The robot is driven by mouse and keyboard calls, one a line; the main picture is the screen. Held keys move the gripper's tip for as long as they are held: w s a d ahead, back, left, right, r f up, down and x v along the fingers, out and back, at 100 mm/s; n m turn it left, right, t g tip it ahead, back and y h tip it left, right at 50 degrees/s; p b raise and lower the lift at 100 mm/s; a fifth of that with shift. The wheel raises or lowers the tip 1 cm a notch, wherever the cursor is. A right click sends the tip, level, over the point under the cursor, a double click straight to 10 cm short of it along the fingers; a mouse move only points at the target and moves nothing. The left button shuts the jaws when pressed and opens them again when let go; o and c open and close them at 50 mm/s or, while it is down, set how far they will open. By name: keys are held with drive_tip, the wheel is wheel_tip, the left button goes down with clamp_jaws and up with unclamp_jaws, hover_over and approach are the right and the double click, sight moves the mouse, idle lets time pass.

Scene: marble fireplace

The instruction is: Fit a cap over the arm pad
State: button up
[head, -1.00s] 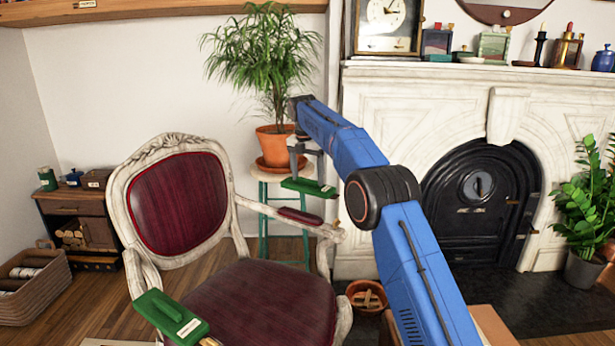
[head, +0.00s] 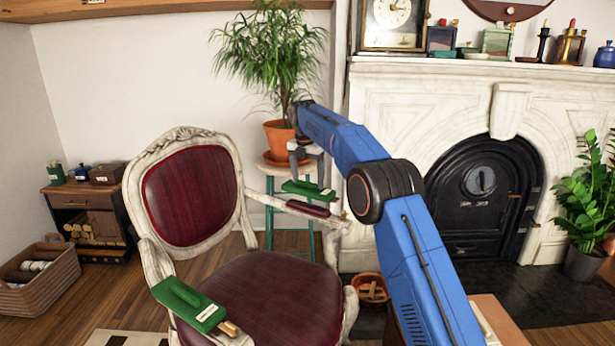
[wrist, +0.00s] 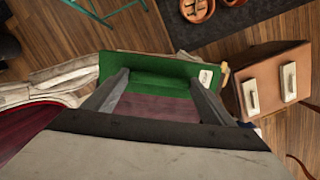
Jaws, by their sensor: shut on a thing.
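My gripper (head: 306,158) is shut on a green cap (head: 308,190) with a white label. The cap hangs level just above the dark red arm pad (head: 309,209) on the chair's right armrest, with a small gap visible between them. In the wrist view the cap (wrist: 150,69) spans both fingers. A dark red surface shows between the fingers there; I cannot tell whether it is pad or seat. A second green cap (head: 185,301) sits over the left armrest. The chair (head: 272,290) has a white carved frame and dark red upholstery.
A potted plant (head: 265,60) on a teal-legged stool (head: 270,215) stands close behind my gripper. The marble fireplace (head: 420,105) is to the right. A brown box (wrist: 246,75) with white pieces is beside the chair. A wicker basket (head: 45,290) lies at far left.

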sight(307, 188)
drive_tip(key=shift+f, duration=3.3)
drive_tip(key=o, duration=1.1)
drive_tip(key=shift+o, duration=0.2)
wheel_tip(307, 188, up, 17)
drive_tip(key=s+a, duration=0.1)
drive_tip(key=shift+s, duration=0.4)
